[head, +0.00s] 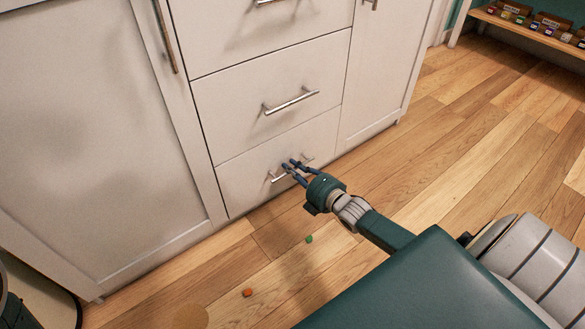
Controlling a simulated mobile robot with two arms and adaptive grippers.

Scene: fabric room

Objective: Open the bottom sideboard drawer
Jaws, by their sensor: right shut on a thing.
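The white sideboard (90,130) fills the left and middle of the head view. Its bottom drawer (240,187) is the lowest front in the middle stack and looks flush with the sideboard. My right gripper (289,166) is at this drawer, with its blue fingers shut on the metal bar handle (307,158). The fingers hide the middle of the handle; both ends show. My left gripper is not in view.
The middle drawer above has a bar handle (291,101). A green bit (309,239) and an orange bit (247,292) lie on the wooden floor (440,150) in front. A low shelf (530,32) with small items stands at the top right.

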